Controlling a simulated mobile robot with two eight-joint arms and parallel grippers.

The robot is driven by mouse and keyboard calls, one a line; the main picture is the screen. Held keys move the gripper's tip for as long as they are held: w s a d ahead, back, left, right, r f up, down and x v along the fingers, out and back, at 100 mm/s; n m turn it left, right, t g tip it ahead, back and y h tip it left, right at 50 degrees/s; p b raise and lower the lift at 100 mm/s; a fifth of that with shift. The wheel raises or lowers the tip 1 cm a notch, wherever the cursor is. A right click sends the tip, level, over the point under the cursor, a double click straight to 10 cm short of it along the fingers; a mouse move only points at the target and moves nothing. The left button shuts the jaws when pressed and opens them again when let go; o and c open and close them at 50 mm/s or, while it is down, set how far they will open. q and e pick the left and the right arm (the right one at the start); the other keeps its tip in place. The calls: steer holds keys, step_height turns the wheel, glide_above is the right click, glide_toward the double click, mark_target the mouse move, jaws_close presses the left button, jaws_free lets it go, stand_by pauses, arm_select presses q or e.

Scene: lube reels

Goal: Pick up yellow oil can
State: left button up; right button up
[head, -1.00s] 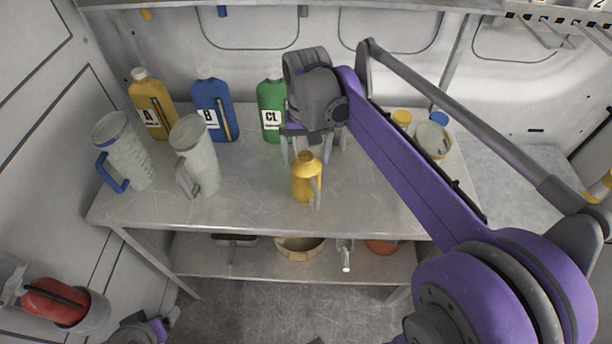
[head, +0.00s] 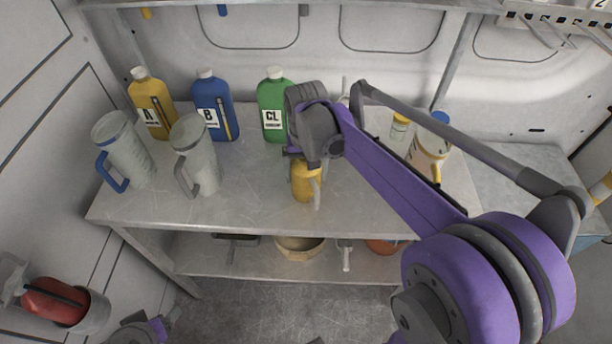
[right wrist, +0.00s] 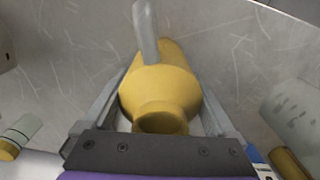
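The yellow oil can (head: 306,184) stands upright near the front middle of the upper metal shelf. In the head view my right gripper (head: 306,160) is right above it, and the wrist hides the can's top. In the right wrist view the can (right wrist: 160,90) lies between the two fingers of my right gripper (right wrist: 166,88), one on each side. The fingers look open around it, with no clear grip. The can's grey spout or handle points up in that view. A piece of my left arm's end (head: 142,330) shows at the bottom left; its fingers are not clear.
Grey jugs (head: 200,160) and yellow, blue (head: 215,108) and green (head: 274,108) bottles stand left and behind the can. Small containers (head: 428,152) stand at right behind my arm. A lower shelf (head: 210,255) holds bowls. The shelf front beside the can is clear.

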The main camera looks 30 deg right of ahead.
steer(key=c, duration=0.7)
steer(key=shift+r, duration=0.1)
step_height(320, 180, up, 10)
steer(key=shift+f, duration=0.1)
steer(key=shift+p, duration=0.3)
